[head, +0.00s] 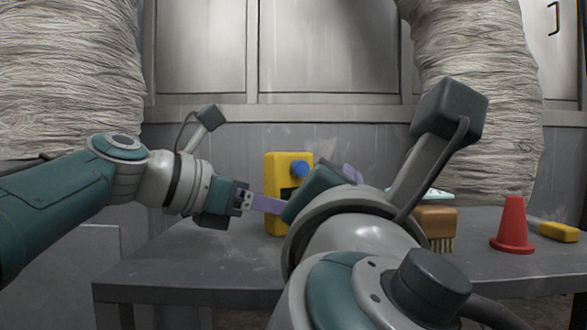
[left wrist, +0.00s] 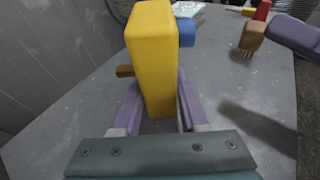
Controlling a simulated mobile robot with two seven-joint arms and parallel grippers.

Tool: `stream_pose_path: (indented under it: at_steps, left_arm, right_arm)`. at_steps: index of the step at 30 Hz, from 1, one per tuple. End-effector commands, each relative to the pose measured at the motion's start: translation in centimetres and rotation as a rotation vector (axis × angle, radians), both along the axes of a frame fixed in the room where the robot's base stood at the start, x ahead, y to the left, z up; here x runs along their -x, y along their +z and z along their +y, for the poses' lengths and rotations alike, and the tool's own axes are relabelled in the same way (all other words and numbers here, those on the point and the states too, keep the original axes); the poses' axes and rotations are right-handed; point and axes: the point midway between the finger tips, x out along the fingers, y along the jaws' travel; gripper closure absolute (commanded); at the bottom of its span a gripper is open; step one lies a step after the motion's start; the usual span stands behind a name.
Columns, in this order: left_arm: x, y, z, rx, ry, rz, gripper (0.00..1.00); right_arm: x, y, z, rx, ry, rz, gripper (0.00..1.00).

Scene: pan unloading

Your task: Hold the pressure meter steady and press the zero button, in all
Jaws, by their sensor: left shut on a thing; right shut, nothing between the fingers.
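The pressure meter, a yellow upright block (head: 273,170), stands on the grey table, with a round blue button (head: 299,169) on its face. My left gripper (head: 268,204) is shut on the meter's lower part, one purple finger on each side. My right gripper (head: 350,172) is shut and empty, with purple fingers partly hidden behind its own arm. In the left wrist view, the right gripper (left wrist: 292,33) is apart from the button, to its right.
A brown brush (head: 437,222) and a pale flat item (head: 440,194) lie right of my right arm. A red cone (head: 512,226) and a yellow-ended tool (head: 558,231) are farther right. The table's (head: 180,268) left front is clear. A wall stands close behind.

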Motion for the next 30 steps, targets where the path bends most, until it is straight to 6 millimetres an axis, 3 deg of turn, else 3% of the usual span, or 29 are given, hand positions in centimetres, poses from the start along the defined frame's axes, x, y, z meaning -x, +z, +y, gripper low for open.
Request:
stream_pose_path:
  at_steps: [8, 9, 18, 30]
  left_arm:
    - [0.01, -0.05, 0.0, -0.001, 0.0, 0.001, 0.89]
    - [0.01, -0.05, 0.0, -0.001, 0.0, 0.001, 0.57]
    - [0.0, -0.03, 0.01, 0.0, 0.0, 0.0, 0.23]
    - [0.28, 0.17, 0.55, 0.001, 0.001, -0.001, 0.23]
  right_arm:
    - [-0.01, 0.01, 0.03, 0.0, 0.0, 0.0, 1.0]
    - [-0.01, 0.01, 0.03, 0.0, 0.0, 0.0, 1.0]
    - [-0.01, 0.01, 0.03, -0.001, 0.0, 0.0, 1.0]
    - [-0.01, 0.01, 0.02, 0.0, 0.0, 0.0, 1.0]
